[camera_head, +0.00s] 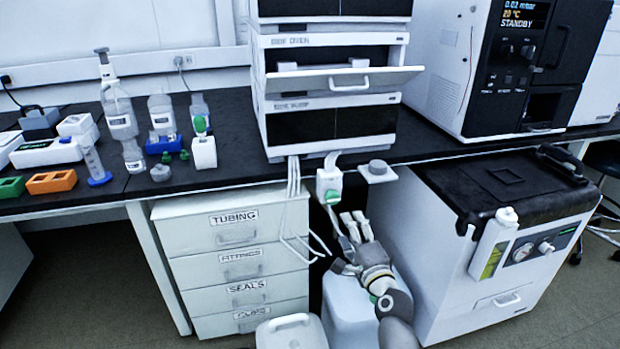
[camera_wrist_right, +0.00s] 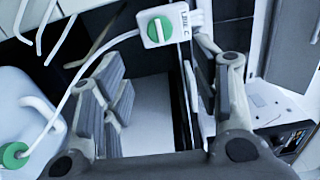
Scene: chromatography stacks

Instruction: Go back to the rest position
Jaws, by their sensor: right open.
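My right gripper (camera_head: 357,228) is in front of the bench, below the chromatography stack (camera_head: 332,85). Its arm comes in from the bottom right. In the right wrist view the two fingers of my right gripper (camera_wrist_right: 160,80) are spread apart with nothing between them. A white valve box with a green knob (camera_head: 329,183) hangs under the stack's front, just above the fingers. It also shows in the right wrist view (camera_wrist_right: 176,24), beyond the fingers and apart from them. My left gripper is not in view.
A drawer cabinet (camera_head: 232,255) stands left of the gripper. A white unit with a black top (camera_head: 505,190) stands right. White containers (camera_head: 292,332) are on the floor below. A tube (camera_wrist_right: 72,95) runs from the valve past the left finger.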

